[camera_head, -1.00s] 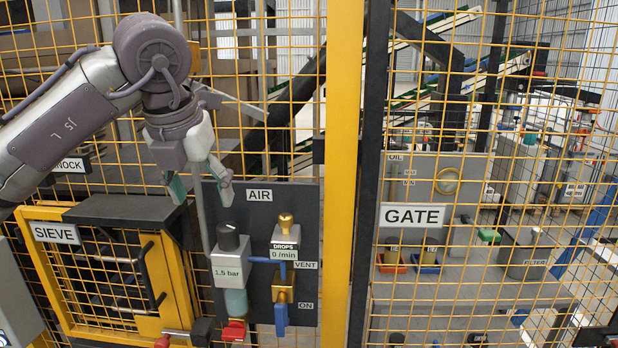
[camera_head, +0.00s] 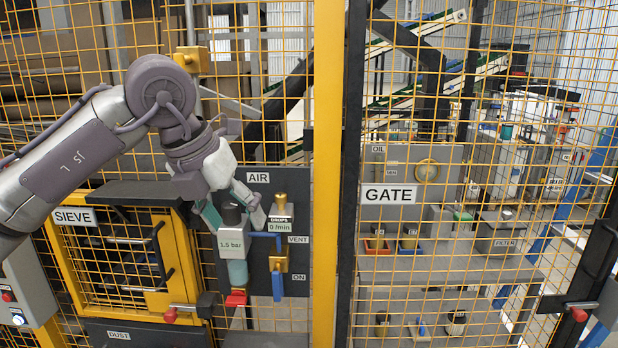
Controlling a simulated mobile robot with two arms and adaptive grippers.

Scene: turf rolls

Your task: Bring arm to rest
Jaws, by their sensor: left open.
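My left arm comes in from the left. Its gripper (camera_head: 236,218) is open and points down in front of the AIR panel (camera_head: 260,196). Its two fingers appear on either side of the black knob (camera_head: 232,214) atop the 1.5 bar regulator (camera_head: 232,243). I cannot tell whether they touch the knob. The gripper covers part of the panel's left side. My right gripper is not in view.
Yellow mesh fencing fills the view, with a thick yellow post (camera_head: 327,120). The SIEVE door (camera_head: 130,265) is lower left. The GATE sign (camera_head: 388,195) hangs right of the post. A brass valve with a blue handle (camera_head: 278,287) is on the panel. Red-tipped handles stick out below.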

